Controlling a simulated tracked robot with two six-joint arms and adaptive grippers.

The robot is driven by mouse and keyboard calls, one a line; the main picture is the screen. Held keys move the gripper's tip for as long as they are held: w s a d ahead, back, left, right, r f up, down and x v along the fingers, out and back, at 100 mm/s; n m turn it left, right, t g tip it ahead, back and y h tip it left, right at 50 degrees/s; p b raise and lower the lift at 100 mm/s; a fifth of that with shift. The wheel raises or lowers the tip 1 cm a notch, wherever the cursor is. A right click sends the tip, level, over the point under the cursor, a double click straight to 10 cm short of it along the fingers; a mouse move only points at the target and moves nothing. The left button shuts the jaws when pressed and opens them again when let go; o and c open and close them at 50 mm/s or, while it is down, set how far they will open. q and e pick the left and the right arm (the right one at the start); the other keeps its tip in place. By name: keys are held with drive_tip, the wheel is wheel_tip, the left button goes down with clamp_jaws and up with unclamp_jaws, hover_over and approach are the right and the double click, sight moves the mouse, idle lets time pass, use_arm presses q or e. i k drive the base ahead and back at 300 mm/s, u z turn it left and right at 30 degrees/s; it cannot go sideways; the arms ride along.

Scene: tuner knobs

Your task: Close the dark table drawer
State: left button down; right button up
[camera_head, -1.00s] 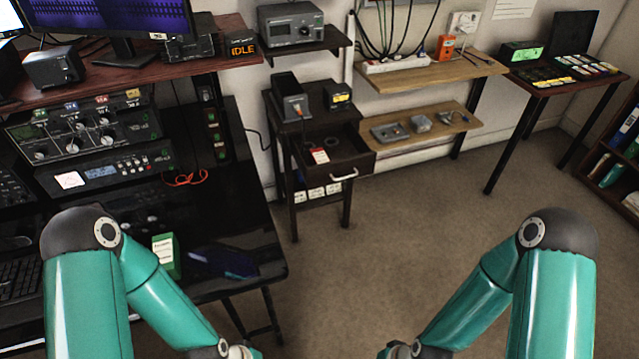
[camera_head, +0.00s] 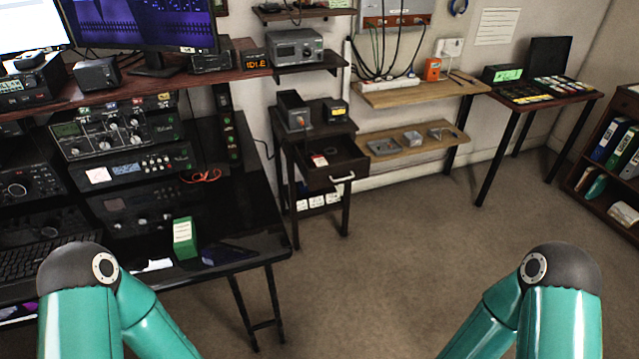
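The dark table (camera_head: 316,131) is a small stand against the back wall, at the picture's middle. Its dark drawer (camera_head: 318,183) is pulled out toward the front right, with a pale handle (camera_head: 342,179) on its face. A small red and white item (camera_head: 319,160) lies inside the drawer. Only the upper parts of my two teal arms show, at the bottom left and bottom right. Both grippers are below the picture's edge, well apart from the drawer.
A black desk (camera_head: 240,215) with radio gear stands at the left. Wooden wall shelves (camera_head: 425,91) hang right of the dark table, and another table (camera_head: 545,96) stands further right. A bookshelf (camera_head: 590,180) is at the right edge. The carpet floor (camera_head: 410,250) in the middle is clear.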

sight(349, 165)
drive_tip(key=z, duration=0.15)
drive_tip(key=i, duration=0.9)
drive_tip(key=u, duration=0.15)
drive_tip(key=k, duration=0.8)
drive_tip(key=z, duration=0.3)
drive_tip(key=i, duration=0.85)
drive_tip(key=u, duration=1.15)
